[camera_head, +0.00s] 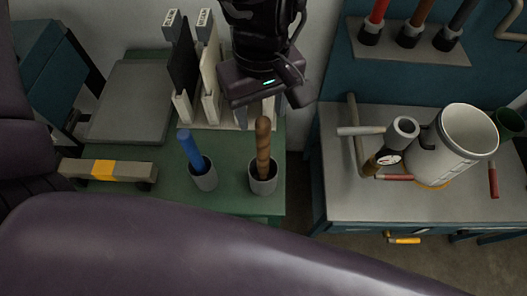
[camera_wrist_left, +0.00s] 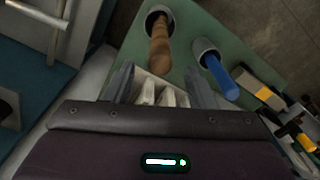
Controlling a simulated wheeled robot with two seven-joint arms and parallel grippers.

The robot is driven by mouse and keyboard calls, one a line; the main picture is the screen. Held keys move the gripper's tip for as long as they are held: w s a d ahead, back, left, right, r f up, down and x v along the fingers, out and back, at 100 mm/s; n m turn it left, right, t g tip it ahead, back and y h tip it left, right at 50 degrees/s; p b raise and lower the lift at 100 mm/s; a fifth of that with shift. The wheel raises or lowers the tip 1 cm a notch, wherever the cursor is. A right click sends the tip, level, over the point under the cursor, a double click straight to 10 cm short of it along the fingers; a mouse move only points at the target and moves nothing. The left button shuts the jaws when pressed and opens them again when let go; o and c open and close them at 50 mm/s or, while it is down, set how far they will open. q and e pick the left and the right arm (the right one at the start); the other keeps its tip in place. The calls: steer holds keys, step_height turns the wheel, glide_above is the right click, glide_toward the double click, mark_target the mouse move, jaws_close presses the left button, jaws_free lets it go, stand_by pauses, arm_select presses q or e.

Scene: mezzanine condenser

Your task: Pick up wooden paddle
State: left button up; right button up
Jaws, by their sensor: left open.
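The wooden paddle shows as a brown wooden handle (camera_head: 263,144) standing upright in a grey cup (camera_head: 263,182) on the green table; its lower end is hidden inside the cup. In the left wrist view the brown handle (camera_wrist_left: 160,47) lies beyond the fingers, in its cup (camera_wrist_left: 178,30). My left gripper (camera_head: 268,103) hangs above and behind the handle in the head view, apart from it. Its two fingers (camera_wrist_left: 160,90) are spread with nothing held between them. My right gripper is not in view.
A blue handle (camera_head: 187,146) stands in a second grey cup (camera_head: 203,178) just left. Behind is a rack of upright boards (camera_head: 208,75). A grey-and-yellow bar (camera_head: 125,171) lies at left. On the right bench (camera_head: 350,205) stands a large white pot (camera_head: 462,150).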

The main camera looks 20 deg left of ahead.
mark_target(263, 133)
arm_select(q)
steer(key=shift+s+d+f, duration=0.1)
steer(key=shift+s+f, duration=0.05)
steer(key=shift+f, duration=0.5)
steer(key=shift+s+f, duration=0.1)
steer(key=shift+f, duration=0.5)
steer(key=shift+w+f+p, duration=0.1)
steer(key=shift+f+p, duration=0.45)
steer(key=shift+f, duration=1.55)
steer(key=c, duration=1.1)
steer(key=shift+r, duration=0.1)
